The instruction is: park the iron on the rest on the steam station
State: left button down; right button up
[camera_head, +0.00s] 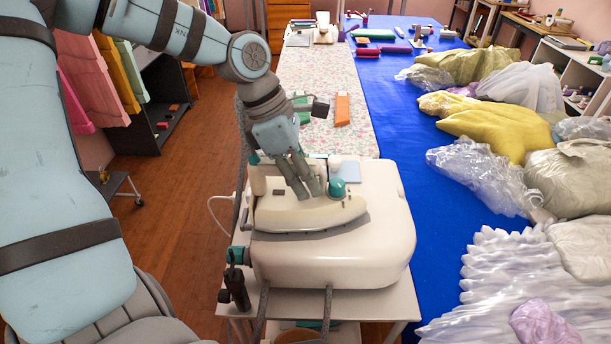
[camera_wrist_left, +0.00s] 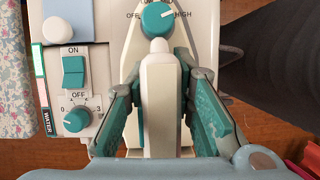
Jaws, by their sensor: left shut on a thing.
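The iron (camera_head: 310,213), cream with a teal dial, is over the left part of the top of the white steam station (camera_head: 370,240) in the head view. It looks about level; whether its sole touches the station or the rest, I cannot tell. The rest itself is hidden under the iron. My left gripper (camera_head: 303,192) comes from above, shut on the iron's handle. In the left wrist view the cream handle (camera_wrist_left: 159,105) stands between my two fingers. The station's panel (camera_wrist_left: 62,88), with a switch and a dial, lies left of the iron there. My right gripper is not in view.
The station stands on a small cart (camera_head: 385,303). A floral-covered board (camera_head: 325,75) extends behind it. A blue cloth (camera_head: 385,115) lies to the right, with bagged garments (camera_head: 490,130) and white ruffled fabric (camera_head: 500,285). Grey hoses hang near the station's left side.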

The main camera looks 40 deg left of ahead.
pick_arm(q)
jog(key=shift+s+f, duration=0.1)
jog(key=shift+f, duration=0.15)
jog(key=c, duration=1.8)
grip_release()
jog(key=shift+b, duration=0.3)
jog(key=o, duration=0.5)
jog(key=shift+p+v, duration=1.05)
jog(key=shift+v, duration=0.5)
jog(key=v, duration=1.2)
jog(key=shift+d, duration=0.1)
